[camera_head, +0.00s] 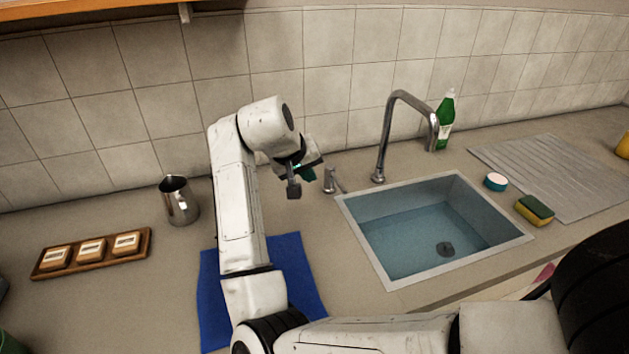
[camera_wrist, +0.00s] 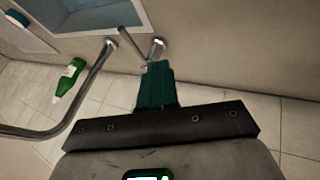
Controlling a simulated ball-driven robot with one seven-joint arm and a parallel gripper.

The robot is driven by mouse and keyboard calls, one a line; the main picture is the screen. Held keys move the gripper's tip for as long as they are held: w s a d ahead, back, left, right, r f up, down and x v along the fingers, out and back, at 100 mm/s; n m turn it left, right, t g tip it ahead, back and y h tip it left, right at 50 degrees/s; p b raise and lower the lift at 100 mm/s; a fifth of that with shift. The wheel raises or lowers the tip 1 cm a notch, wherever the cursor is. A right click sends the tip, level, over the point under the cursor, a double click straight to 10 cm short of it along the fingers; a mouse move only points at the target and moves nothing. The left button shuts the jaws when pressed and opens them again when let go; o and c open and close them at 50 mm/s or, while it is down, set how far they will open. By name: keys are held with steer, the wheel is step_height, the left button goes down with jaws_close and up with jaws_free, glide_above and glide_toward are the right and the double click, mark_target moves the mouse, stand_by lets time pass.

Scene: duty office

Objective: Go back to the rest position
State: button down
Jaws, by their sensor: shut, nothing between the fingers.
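The gripper appears apart from the faucet and the counter.
A sink (camera_head: 385,262) with a tall faucet (camera_head: 383,135) lies right of the gripper, a green bottle (camera_head: 446,118) behind. A sponge (camera_head: 534,209) is beside the sink. A metal pitcher (camera_head: 178,201), a wooden tray (camera_head: 45,271) and a blue cloth (camera_head: 292,262) are on the left.

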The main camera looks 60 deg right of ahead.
steer(key=shift+v, duration=2)
